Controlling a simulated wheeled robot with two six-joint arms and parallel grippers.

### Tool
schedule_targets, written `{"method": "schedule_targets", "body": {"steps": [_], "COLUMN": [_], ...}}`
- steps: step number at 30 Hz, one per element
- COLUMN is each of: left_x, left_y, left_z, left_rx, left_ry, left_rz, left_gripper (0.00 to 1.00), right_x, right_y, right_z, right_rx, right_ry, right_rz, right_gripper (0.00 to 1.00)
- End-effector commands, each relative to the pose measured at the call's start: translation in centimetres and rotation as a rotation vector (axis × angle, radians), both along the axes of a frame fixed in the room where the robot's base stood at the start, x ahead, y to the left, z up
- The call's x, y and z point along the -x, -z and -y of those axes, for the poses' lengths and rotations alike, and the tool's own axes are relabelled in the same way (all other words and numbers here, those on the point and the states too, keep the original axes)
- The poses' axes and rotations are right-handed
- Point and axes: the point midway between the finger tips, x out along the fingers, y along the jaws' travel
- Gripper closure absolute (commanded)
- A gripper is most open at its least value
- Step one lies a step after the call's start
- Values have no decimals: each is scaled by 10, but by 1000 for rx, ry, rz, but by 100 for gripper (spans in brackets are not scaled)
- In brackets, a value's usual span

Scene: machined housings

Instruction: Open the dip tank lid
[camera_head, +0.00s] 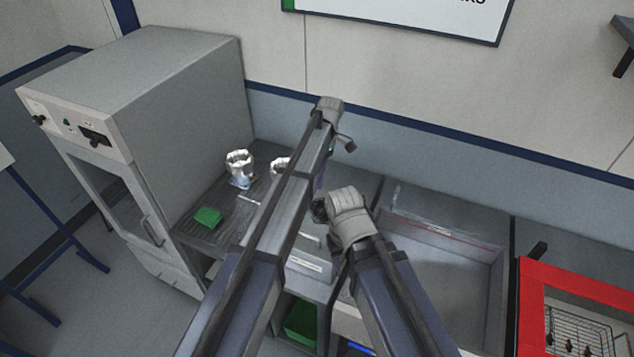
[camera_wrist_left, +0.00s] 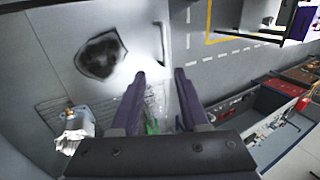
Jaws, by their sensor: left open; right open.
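A low grey unit (camera_head: 312,268) with a pale label on its front stands in the bench line, largely covered by my arms in the head view. It may be the dip tank, but I cannot tell this for certain, nor whether its lid is shut. A light bar like a handle (camera_head: 309,240) shows on its top. My left gripper (camera_head: 321,177) is above the bench, mostly behind its own arm. Its two dark purple fingers (camera_wrist_left: 160,95) are apart and empty in the left wrist view. My right gripper (camera_head: 321,209) is open, lower and nearer; its fingertips are hard to see.
A grey oven-like cabinet (camera_head: 180,105) stands left. A shiny metal housing (camera_head: 240,168) and a green block (camera_head: 208,217) are on the slatted bench. An open grey basin (camera_head: 440,252) is right of my arms, then a red-framed unit (camera_head: 535,300) with a wire rack.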

Motion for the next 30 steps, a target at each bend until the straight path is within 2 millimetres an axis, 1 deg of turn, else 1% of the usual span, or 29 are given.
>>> {"method": "schedule_targets", "body": {"steps": [5, 8, 11, 17, 21, 27, 30], "left_x": [3, 12, 25, 50, 63, 75, 79], "left_y": [3, 10, 22, 53, 77, 108, 119], "left_z": [-1, -5, -9, -19, -25, -30, -32], "left_rx": [3, 15, 37, 92, 132, 182, 202], "left_ry": [0, 0, 0, -1, -2, 1, -1], "left_rz": [7, 36, 88, 221, 315, 437, 484], "left_gripper": [55, 55, 55, 55, 55, 55, 55], "right_x": [0, 0, 0, 0, 0, 0, 0], "right_y": [2, 6, 14, 37, 59, 88, 100], "right_z": [0, 0, 0, 0, 0, 0, 0], "right_rx": [0, 0, 0, 0, 0, 0, 0], "right_ry": [0, 0, 0, 0, 0, 0, 0], "right_rz": [0, 0, 0, 0, 0, 0, 0], "right_gripper": [50, 50, 50, 50, 50, 50, 50]}}
